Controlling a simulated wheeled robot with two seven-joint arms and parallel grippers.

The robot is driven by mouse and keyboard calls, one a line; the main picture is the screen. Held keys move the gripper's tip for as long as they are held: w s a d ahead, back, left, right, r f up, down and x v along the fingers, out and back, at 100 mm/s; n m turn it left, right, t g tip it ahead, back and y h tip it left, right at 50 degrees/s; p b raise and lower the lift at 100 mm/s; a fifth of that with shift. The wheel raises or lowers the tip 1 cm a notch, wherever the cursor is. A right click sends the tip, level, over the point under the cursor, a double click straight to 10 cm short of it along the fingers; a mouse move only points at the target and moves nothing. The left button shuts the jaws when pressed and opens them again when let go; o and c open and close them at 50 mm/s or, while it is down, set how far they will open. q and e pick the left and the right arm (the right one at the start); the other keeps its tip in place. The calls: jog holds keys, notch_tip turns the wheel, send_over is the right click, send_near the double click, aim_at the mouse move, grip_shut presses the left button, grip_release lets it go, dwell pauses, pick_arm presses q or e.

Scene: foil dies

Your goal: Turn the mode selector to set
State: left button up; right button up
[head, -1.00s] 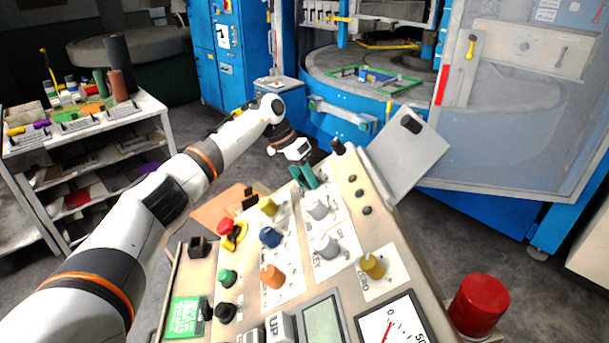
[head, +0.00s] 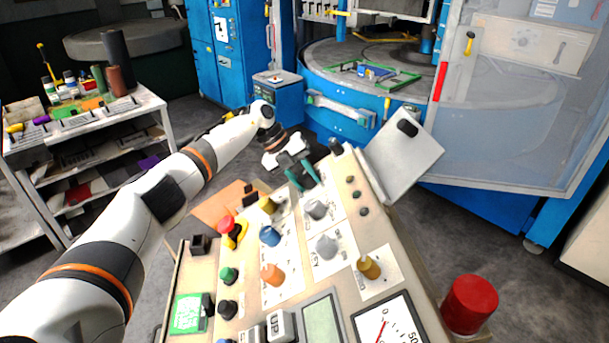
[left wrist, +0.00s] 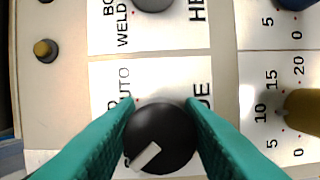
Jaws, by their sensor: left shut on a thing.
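The mode selector is a round black knob (left wrist: 160,138) with a white pointer mark, in the left wrist view. Its mark points to the lower left of that picture, by a label mostly hidden except a letter like S. The word AUTO stands above left of it, and part of a word ending in DE on the right. My left gripper (head: 302,176) has teal fingers, shut on the knob from both sides; they also show in the left wrist view (left wrist: 163,128). In the head view the knob is hidden at the fingers. My right gripper is out of view.
The sloped panel (head: 237,262) carries close neighbours: a grey knob (head: 316,209), a yellow knob (head: 268,205) and a blue knob (head: 269,236). A red emergency button (head: 228,223) sits left. A grey plate (head: 404,150) stands beyond the panel's right edge.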

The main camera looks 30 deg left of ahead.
pick_arm(q)
jog(key=shift+w+r+n, duration=0.1)
jog(key=shift+r+n, duration=0.05)
jog(key=shift+n, duration=0.25)
jog(key=o, duration=1)
jog(key=shift+a, duration=0.1)
